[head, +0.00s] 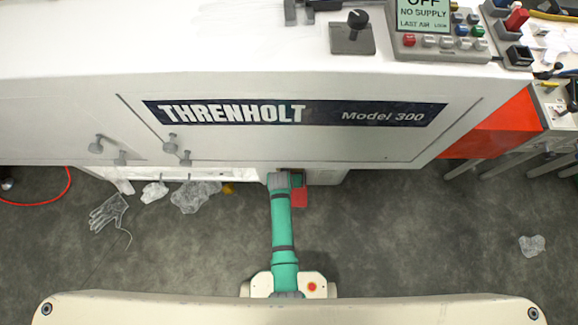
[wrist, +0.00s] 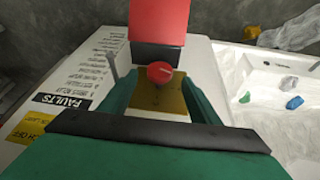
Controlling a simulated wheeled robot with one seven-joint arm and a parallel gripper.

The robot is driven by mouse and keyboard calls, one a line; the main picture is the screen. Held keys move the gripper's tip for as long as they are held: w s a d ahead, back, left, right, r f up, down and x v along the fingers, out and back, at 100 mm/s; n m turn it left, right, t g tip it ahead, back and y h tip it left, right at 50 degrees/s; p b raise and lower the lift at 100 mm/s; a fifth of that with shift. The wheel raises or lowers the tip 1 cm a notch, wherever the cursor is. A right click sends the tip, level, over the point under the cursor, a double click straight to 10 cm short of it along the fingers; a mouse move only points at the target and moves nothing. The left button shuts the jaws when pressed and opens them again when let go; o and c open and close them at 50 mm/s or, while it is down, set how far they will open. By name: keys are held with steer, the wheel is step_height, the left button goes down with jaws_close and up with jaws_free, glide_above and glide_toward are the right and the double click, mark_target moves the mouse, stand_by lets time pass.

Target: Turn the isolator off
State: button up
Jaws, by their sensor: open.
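The likely isolator is a red round knob (wrist: 160,72) over a yellow plate (wrist: 165,102) on a white cabinet (wrist: 203,60), in the wrist view. My gripper (wrist: 158,82) is open, its green fingers on the left and right of the knob. I cannot tell whether either finger touches it. The fingers and palm hide part of the plate. Which position the knob is in does not show clearly. In the head view, my green arm reaches to the machine's lower front edge; the knob is not visible there.
A red box-like part (wrist: 158,22) stands just beyond the knob; a red part (head: 300,197) also shows beside my arm. A thin grey lever (wrist: 113,65) is close to the left finger. The white machine (head: 230,85) overhangs. Crumpled film (head: 195,196) and a glove (head: 108,212) lie on the floor.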

steer(key=shift+x, duration=2.6)
steer(key=c, duration=1)
